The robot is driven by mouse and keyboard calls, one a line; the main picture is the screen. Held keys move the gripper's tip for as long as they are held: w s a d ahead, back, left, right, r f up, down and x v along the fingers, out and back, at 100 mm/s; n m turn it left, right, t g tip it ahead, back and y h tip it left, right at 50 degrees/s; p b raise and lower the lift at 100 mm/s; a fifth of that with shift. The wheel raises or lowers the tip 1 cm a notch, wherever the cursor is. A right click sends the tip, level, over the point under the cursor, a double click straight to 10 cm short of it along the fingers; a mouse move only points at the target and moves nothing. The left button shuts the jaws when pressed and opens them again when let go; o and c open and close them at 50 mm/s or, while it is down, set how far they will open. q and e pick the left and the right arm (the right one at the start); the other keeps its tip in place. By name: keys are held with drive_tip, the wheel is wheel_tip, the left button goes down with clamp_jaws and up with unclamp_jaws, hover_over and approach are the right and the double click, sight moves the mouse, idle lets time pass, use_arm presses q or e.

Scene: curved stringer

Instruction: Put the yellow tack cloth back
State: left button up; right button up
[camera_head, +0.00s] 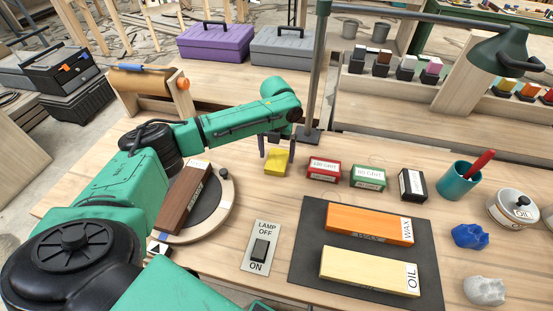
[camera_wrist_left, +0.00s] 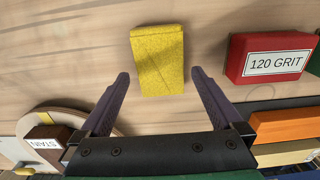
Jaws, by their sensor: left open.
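The yellow tack cloth (camera_head: 276,164) is a small yellow block lying on the wooden bench, left of the red 120 grit block. It also shows in the left wrist view (camera_wrist_left: 158,60), its lower part between the fingertips. My left gripper (camera_head: 277,152) is at the cloth with its fingers apart. In the left wrist view the two purple fingers (camera_wrist_left: 160,76) stand on either side of the cloth, with a gap on each side. Whether the tips are down at the cloth's height is hard to tell. My right gripper is not in view.
A red 120 grit block (camera_head: 323,169), a green block (camera_head: 367,177) and a black block (camera_head: 411,184) stand to the right. A dark mat (camera_head: 313,228) holds an orange and a pale plank. A round turntable (camera_head: 222,207) bears a brown plank. A lamp post (camera_head: 317,80) rises behind.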

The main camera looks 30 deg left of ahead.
sight(276, 161)
use_arm(q)
wheel_tip(276, 161, up, 9)
drive_tip(key=shift+r+b, duration=0.2)
drive_tip(key=shift+b, duration=0.25)
drive_tip(key=shift+f, duration=0.1)
